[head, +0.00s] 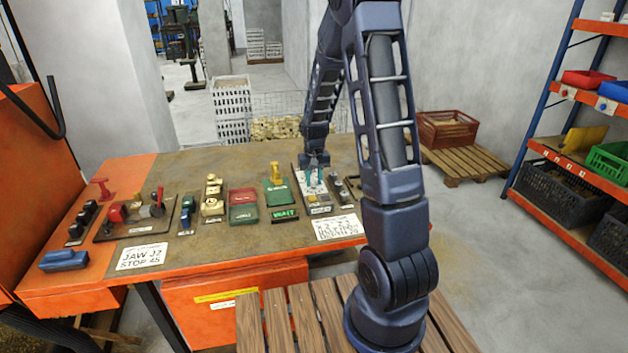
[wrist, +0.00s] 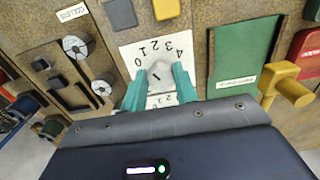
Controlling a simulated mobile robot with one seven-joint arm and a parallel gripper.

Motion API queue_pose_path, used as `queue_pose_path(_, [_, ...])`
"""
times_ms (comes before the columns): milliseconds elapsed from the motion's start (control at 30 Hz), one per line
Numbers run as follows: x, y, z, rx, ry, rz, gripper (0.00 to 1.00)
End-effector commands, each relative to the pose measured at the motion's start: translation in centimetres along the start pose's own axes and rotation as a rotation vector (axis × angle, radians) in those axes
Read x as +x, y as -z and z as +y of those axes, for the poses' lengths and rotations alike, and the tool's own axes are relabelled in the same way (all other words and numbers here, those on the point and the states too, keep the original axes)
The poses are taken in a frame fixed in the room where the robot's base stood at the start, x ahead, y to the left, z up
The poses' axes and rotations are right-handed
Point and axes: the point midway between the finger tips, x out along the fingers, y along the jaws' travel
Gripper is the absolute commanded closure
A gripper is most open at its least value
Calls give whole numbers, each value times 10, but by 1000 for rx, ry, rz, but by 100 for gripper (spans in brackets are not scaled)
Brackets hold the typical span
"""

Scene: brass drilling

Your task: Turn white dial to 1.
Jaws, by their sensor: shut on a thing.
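The white dial (wrist: 160,77) sits on a white scale card (wrist: 138,52) with printed numbers from 0 to 4. A short dark mark shows on its face; I cannot tell for sure which number it points to. My gripper (wrist: 160,88) has its teal fingers on either side of the dial, shut on it. In the head view my gripper (head: 316,174) reaches down onto the light panel (head: 320,208) on the bench; the dial is hard to make out there.
A green plate (wrist: 240,50) and a yellow handle (wrist: 287,88) stand close to the right in the wrist view. Round grey knobs (wrist: 75,45) are to the left.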

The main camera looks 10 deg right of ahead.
Motion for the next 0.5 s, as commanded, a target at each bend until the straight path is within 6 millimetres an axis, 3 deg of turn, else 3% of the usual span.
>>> queue_pose_path(67, [-1, 1, 0, 0, 0, 3, 94])
queue_pose_path(100, [-1, 1, 0, 0, 0, 3, 67])
queue_pose_path(200, [-1, 1, 0, 0, 0, 2, 49])
queue_pose_path(500, [-1, 0, 0, -1, 0, 1, 49])
